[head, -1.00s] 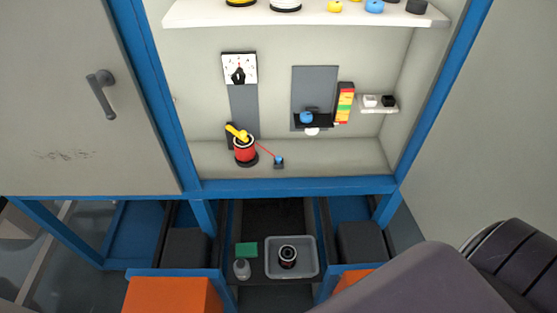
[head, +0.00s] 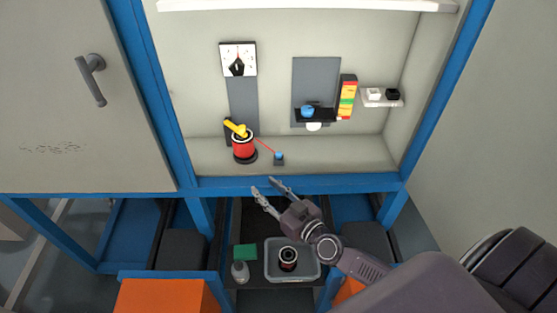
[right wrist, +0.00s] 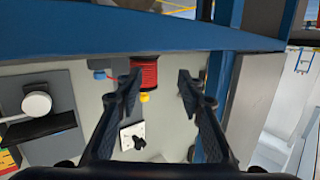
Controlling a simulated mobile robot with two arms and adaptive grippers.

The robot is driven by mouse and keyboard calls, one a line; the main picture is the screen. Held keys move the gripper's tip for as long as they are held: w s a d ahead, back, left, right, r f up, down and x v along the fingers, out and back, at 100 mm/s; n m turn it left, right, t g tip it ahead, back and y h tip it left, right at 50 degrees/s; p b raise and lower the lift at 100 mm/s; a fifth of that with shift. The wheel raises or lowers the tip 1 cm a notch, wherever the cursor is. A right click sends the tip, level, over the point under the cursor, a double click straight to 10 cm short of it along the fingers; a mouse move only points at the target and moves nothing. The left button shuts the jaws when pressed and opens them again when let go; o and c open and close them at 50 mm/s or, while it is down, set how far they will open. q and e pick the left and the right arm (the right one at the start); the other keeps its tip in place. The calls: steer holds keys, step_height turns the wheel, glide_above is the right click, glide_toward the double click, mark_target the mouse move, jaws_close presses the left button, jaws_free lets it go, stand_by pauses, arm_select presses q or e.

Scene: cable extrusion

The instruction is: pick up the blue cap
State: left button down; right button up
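A blue cap (head: 307,110) sits on a black ledge (head: 322,116) fixed to a grey panel on the cabinet's back wall. A smaller blue piece (head: 279,155) tops a dark block on the cabinet floor, at the end of a red strand; it also shows in the right wrist view (right wrist: 100,75). I cannot tell which is the task's cap. My right gripper (head: 264,184) is open and empty at the cabinet's front edge, below the small blue piece. The right wrist view shows its fingers (right wrist: 160,82) apart. My left gripper is out of view.
A red spool (head: 243,148) with a yellow top stands left of the small block. A colored stack (head: 346,98) and a white side shelf (head: 381,102) are right of the ledge. The blue front beam (head: 235,186) and upper shelf (head: 310,6) bound the opening.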

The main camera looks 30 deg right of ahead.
mark_target(280, 156)
steer(key=w+d+h, duration=0.1)
steer(key=d, duration=0.2)
steer(key=d+r+m+h, duration=0.1)
steer(key=d, duration=0.1)
steer(key=w+d+r+m+t+h, duration=0.1)
steer(key=d+h, duration=0.1)
steer(key=d, duration=0.1)
steer(key=shift+w+d, duration=0.3)
steer(key=shift+d, duration=0.05)
steer(key=shift+w+d+f+b, duration=0.15)
steer(key=shift+w+b, duration=0.2)
steer(key=shift+w, duration=1.55)
steer(key=shift+w+f+b, duration=0.1)
steer(key=shift+w+b, duration=0.25)
steer(key=shift+w, duration=1.55)
steer(key=shift+s, duration=0.1)
jaws_close()
